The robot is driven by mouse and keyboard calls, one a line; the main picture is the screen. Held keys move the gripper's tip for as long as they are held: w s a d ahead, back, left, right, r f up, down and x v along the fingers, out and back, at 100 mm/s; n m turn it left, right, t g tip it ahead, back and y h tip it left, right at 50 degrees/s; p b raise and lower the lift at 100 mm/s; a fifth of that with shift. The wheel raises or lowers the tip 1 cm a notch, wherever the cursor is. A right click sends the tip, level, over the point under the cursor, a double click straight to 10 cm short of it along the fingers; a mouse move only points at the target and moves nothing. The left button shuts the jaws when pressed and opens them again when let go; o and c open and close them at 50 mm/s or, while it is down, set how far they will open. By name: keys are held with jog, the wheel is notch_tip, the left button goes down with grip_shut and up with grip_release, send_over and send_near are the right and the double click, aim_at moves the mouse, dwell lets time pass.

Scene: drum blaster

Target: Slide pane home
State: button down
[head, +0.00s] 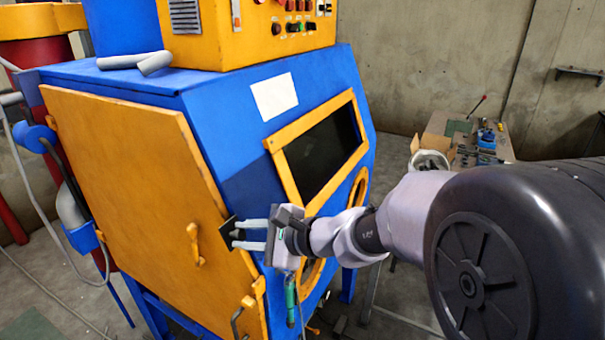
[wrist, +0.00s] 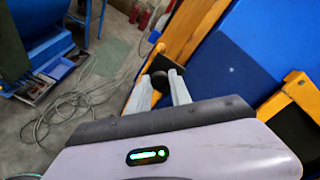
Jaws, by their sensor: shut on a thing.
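My gripper (head: 236,234) is shut on a small dark flat piece (head: 228,229), which may be the pane. The piece shows at the fingertips, in front of the right edge of the yellow door. In the wrist view my gripper (wrist: 160,86) has its two pale fingers on either side of a dark thing (wrist: 159,78); its full outline is hard to tell. The blue cabinet (head: 240,110) has a dark window (head: 318,155) in a yellow frame (head: 285,183) on its sloped front. The held piece is left of and below this window, apart from it.
The yellow door (head: 130,165) with its handle (head: 194,245) is close to my fingers. A yellow control box (head: 240,35) stands on top of the cabinet. A workbench (head: 490,145) with tools is at the right. Loose cables (wrist: 70,105) lie on the floor.

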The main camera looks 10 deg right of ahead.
dwell(0.3)
jog(key=shift+w+d+r, duration=0.1)
jog(key=shift+w+d, duration=0.9)
jog(key=shift+w, duration=0.2)
jog(key=shift+w+d+r, duration=0.1)
jog(key=shift+w+d, duration=0.85)
jog(key=shift+w, duration=0.2)
jog(key=shift+w+d, duration=0.45)
jog(key=shift+w, duration=0.1)
jog(key=shift+w+d+p, duration=0.25)
jog(key=shift+w+d, duration=0.5)
jog(key=shift+w, duration=0.15)
jog(key=shift+w+d+p, duration=0.2)
jog(key=shift+w+d, duration=0.5)
jog(key=shift+w, duration=0.2)
jog(key=shift+w+d+r+p, duration=0.1)
jog(key=shift+w+d+p, duration=0.25)
jog(key=shift+w+d, duration=0.75)
jog(key=shift+w+d+p, duration=0.3)
jog(key=shift+w+d, duration=0.45)
jog(key=shift+w, duration=0.5)
